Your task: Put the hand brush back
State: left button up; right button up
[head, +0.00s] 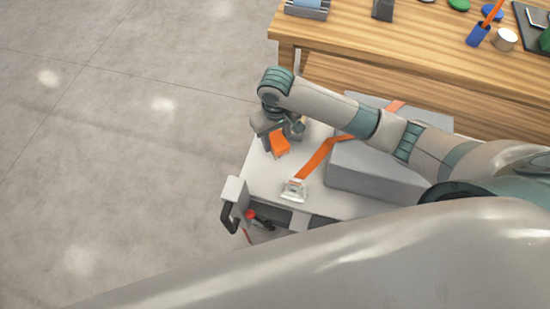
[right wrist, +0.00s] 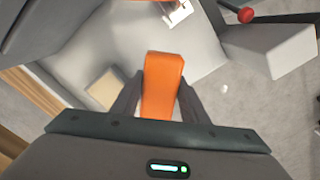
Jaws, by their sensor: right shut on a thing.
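My right gripper (head: 272,140) is shut on an orange piece, which I take to be the hand brush (head: 280,146). It is over the left part of a pale cart top (head: 262,178). In the right wrist view the brush (right wrist: 162,84) stands out between the two fingers of my right gripper (right wrist: 161,98) as a plain orange block. No bristles can be made out, and whether it touches the top is unclear. My left gripper is not in view.
A grey box (head: 372,172) sits on the top, with an orange strap (head: 318,158) running to a metal buckle (head: 294,189). A beige block (right wrist: 105,88) lies near my gripper. A wooden bench (head: 420,60) with small items stands behind. Open floor lies left.

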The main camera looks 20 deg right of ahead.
jog(key=shift+f+p, duration=0.3)
jog(key=shift+f, duration=2.55)
jog(key=shift+f, duration=0.15)
jog(key=shift+f, duration=1.95)
jog(key=o, duration=1)
jog(key=shift+f, duration=0.15)
jog(key=shift+o, duration=0.2)
notch_tip(320, 180, up, 12)
jog(key=shift+r, duration=0.2)
